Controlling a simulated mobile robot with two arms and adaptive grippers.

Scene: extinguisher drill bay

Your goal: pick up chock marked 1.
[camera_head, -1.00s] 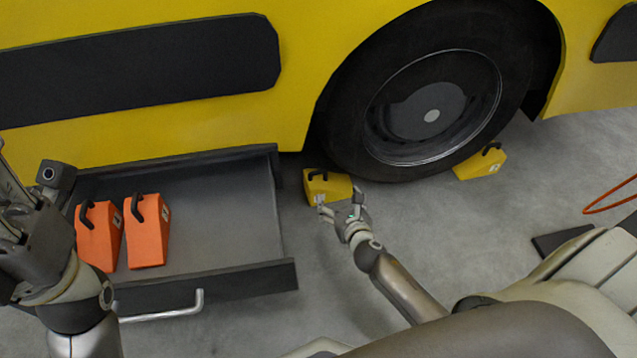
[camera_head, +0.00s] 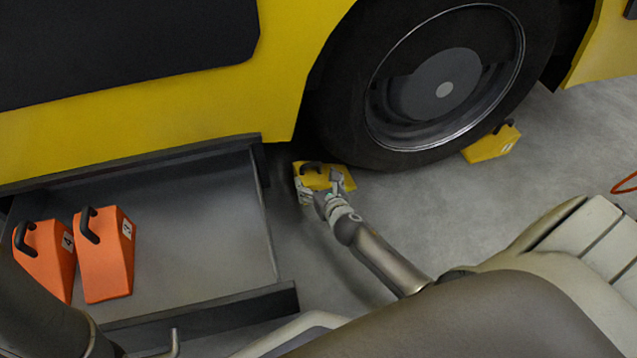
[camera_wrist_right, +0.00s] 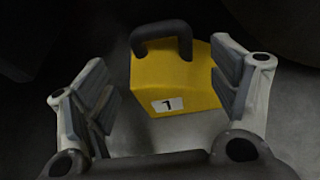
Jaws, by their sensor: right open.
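The yellow chock marked 1 (camera_head: 320,176) sits on the floor against the left side of the big tyre. In the right wrist view the chock (camera_wrist_right: 180,85) shows its black handle on top and a white label reading 1. My right gripper (camera_head: 321,186) is open at the chock, with one finger toward each side of it. In the right wrist view the fingers (camera_wrist_right: 165,95) stand apart with the chock between and beyond them, and no grip shows. My left gripper is out of the head view; only a dark part of my left arm shows at the lower left.
A second yellow chock (camera_head: 491,144) sits at the tyre's right side. The black tyre (camera_head: 345,110) and yellow vehicle body (camera_head: 120,140) rise behind. An open grey drawer (camera_head: 205,240) at left holds two orange chocks (camera_head: 107,260) (camera_head: 45,262).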

